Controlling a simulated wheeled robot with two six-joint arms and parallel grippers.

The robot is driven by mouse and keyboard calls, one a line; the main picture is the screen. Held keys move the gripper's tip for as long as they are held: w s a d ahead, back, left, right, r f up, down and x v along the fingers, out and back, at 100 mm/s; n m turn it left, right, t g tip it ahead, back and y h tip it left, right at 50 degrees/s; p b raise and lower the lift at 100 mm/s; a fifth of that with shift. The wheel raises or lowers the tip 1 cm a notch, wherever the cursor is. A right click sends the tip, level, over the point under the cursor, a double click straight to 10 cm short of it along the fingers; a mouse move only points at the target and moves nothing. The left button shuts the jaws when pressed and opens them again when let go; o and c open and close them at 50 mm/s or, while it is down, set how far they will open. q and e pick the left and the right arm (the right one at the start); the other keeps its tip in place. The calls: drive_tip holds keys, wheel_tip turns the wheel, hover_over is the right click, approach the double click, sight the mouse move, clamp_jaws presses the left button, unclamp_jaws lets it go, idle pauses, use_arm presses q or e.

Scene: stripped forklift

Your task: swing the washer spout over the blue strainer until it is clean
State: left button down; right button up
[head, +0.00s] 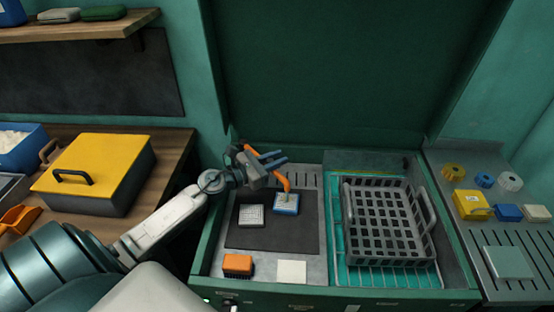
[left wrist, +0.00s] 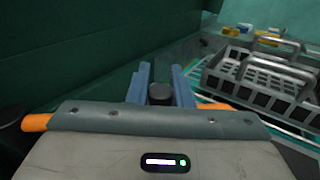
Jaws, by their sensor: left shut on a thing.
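The orange washer spout (head: 283,180) arches from the back of the washer's left bay, with its tip just above the blue strainer (head: 286,208). The blue strainer lies flat on a dark mat, blue-rimmed with a pale mesh face. A darker patch shows near its middle, too small to make out. My left gripper (head: 276,159) is at the spout, its blue fingers shut on a dark knob (left wrist: 160,93) of it. In the left wrist view orange spout parts (left wrist: 36,123) stick out on both sides of the gripper. My right gripper is not in view.
A pale grey strainer (head: 251,215) lies left of the blue one. An orange block (head: 237,264) and a white square (head: 291,271) lie in front. A grey basket (head: 431,246) stands to the right. The raised green lid (head: 320,70) stands behind.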

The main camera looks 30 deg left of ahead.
use_arm(q)
drive_tip(key=shift+d, duration=0.1)
drive_tip(key=c, duration=1.7)
unclamp_jaws()
drive_tip(key=shift+s+f, duration=0.1)
drive_tip(key=shift+c, duration=0.2)
drive_tip(key=shift+o, duration=0.8)
drive_tip(key=shift+d, duration=0.15)
